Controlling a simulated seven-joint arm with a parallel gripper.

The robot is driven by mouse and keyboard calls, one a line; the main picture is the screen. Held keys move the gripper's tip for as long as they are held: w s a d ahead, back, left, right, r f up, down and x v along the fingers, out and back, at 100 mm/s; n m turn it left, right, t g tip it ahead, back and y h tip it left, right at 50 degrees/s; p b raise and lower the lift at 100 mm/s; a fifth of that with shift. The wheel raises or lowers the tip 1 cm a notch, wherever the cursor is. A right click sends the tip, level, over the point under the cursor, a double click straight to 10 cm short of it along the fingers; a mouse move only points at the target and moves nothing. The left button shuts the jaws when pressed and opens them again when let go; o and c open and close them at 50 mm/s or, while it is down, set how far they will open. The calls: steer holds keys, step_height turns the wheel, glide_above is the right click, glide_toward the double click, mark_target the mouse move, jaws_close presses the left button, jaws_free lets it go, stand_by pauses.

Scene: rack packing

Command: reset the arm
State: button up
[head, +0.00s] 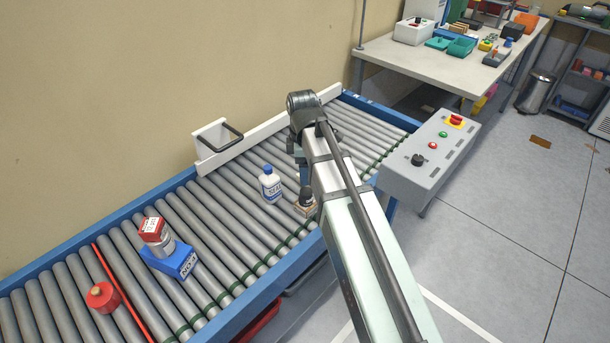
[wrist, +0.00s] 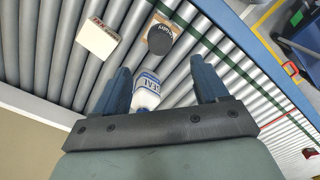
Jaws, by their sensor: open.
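My gripper (wrist: 162,72) is open, with its two blue fingers spread apart above the roller conveyor. In the head view my arm reaches over the conveyor and mostly hides the gripper. A white bottle with a blue-and-white label (head: 270,187) stands upright on the rollers, left of my arm. In the wrist view the bottle (wrist: 147,92) shows between the fingers, nearer the left one, partly covered by the gripper body. I see no grip on it; the height gap cannot be told.
A cardboard box (wrist: 170,27) with a dark round item and a white box (wrist: 98,38) lie on the rollers. A blue box (head: 172,263), a can with a red-and-white box on top (head: 152,230) and a red round item (head: 102,297) are further left. A control box (head: 430,160) stands right.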

steer(key=shift+r, duration=0.45)
steer(key=s+d+f+m, duration=0.2)
steer(key=s+d+f, duration=0.2)
steer(key=d+f, duration=0.25)
steer(key=s+d+f+m, duration=0.1)
steer(key=s+d+f, duration=0.3)
steer(key=d+f, duration=0.3)
steer(key=s+d+f+m+g, duration=0.2)
steer(key=s+f+m, duration=0.3)
steer(key=f, duration=0.6)
steer(key=s+f+m+g, duration=0.4)
steer(key=s+f+m, duration=0.5)
steer(key=s+f, duration=1.4)
steer(key=s, duration=0.4)
steer(key=shift+a+f+m+g, duration=0.25)
steer(key=shift+f+m+g, duration=0.1)
steer(key=shift+m+g, duration=0.05)
